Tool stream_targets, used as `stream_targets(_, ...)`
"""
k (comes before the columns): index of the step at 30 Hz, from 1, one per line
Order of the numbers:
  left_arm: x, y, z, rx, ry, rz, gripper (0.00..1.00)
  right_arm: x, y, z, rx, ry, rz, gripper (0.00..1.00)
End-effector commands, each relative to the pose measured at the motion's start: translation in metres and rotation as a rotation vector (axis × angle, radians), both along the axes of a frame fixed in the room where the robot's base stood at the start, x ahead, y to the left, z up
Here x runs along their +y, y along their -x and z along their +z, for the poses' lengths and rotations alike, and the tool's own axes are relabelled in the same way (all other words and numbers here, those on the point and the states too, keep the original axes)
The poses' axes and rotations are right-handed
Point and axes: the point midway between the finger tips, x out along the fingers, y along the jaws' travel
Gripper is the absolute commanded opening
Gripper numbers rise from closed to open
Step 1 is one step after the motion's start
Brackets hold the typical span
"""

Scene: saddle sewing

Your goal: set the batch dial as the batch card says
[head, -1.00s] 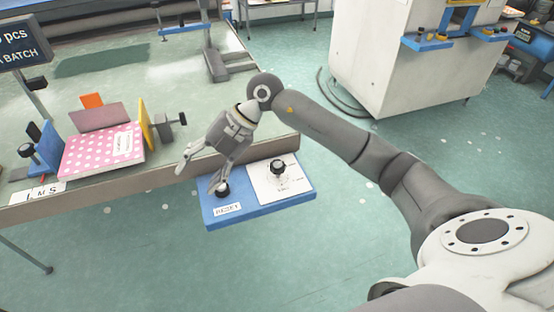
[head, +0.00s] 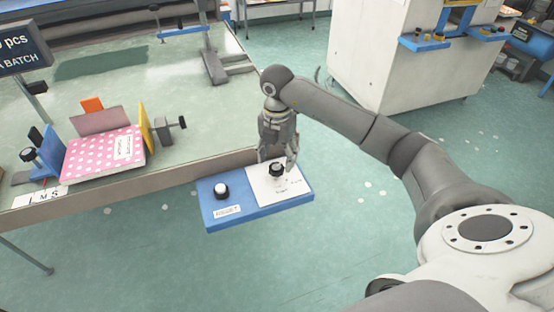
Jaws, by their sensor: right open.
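The batch dial, a black knob (head: 277,169), stands on a white plate (head: 262,190) on the right half of a blue panel at the table's edge. The small markings around it are too blurred to read. My right gripper (head: 277,160) is open and comes down over the dial, with a finger at each side of it. I cannot tell whether the fingers touch it. A dark sign (head: 22,54) at the upper left is cut off and shows "pcs" and "BATCH". A pink dotted booklet or card (head: 92,153) sits in a holder on the table. My left gripper is not in view.
A white cabinet (head: 375,60) stands behind my right arm.

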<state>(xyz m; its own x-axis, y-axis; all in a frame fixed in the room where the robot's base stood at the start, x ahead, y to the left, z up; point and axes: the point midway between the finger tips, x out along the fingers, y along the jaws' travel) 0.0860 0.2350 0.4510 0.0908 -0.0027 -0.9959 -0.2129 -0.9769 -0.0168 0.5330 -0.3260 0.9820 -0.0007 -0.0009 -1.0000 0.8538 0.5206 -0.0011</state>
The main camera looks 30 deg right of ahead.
Motion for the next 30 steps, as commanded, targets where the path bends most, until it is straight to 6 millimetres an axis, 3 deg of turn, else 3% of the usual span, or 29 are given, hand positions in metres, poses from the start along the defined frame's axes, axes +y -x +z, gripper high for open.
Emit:
stream_targets(7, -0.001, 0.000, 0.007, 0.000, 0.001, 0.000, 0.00, 0.000, 0.000, -0.026, 0.001, -0.002, 0.001, 0.60)
stream_targets(17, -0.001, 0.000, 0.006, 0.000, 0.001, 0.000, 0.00, 0.000, 0.000, -0.029, -0.001, -0.001, 0.001, 0.59)
stream_targets(27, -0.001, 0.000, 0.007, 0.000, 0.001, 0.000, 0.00, 0.000, 0.000, -0.029, 0.000, -0.001, 0.001, 0.15)
stream_targets(30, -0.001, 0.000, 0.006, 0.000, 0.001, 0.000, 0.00, 0.000, 0.000, -0.029, -0.001, -0.002, 0.003, 0.14)
